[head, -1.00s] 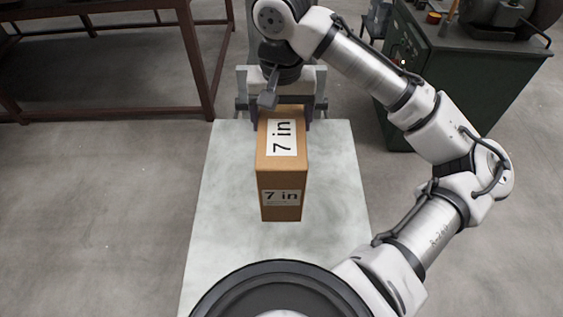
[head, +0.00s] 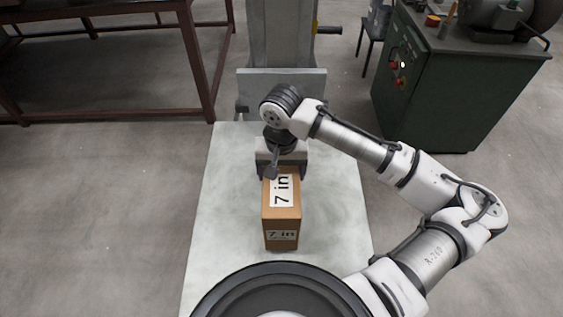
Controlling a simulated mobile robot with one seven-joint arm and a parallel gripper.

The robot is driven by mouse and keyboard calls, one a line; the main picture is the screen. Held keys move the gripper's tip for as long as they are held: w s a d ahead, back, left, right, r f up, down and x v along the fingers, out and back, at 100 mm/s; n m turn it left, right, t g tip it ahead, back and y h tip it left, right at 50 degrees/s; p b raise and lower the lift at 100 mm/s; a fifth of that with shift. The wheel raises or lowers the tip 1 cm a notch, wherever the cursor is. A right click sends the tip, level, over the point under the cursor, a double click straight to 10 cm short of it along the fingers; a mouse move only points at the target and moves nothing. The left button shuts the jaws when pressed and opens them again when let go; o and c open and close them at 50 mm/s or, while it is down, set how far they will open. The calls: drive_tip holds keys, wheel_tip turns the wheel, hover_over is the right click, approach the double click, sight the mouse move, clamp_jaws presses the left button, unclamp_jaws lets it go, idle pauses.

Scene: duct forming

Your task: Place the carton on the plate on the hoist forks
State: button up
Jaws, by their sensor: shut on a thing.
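The carton (head: 283,222) is a brown box marked "7 in" on its top and front. It is over the middle of the pale plate (head: 225,190), nearer its front end. My gripper (head: 282,172) is shut on the carton at its far end, with fingers on its left and right sides. The view from above does not show clearly whether the carton's base touches the plate. The hoist forks are hidden under the plate. The grey hoist mast (head: 280,35) stands behind the plate.
A dark red steel table frame (head: 212,70) stands at the back left. A green machine cabinet (head: 430,100) with buttons and a dark stool (head: 372,45) stand at the back right. The plate is bare on both sides of the carton. Concrete floor is open around it.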

drive_tip(key=shift+f, duration=1.5)
drive_tip(key=o, duration=2)
drive_tip(key=shift+o, duration=0.2)
drive_tip(key=shift+r, duration=0.1)
wheel_tip(320, 180, up, 12)
drive_tip(key=shift+r+b, duration=0.15)
drive_tip(key=shift+b, duration=0.4)
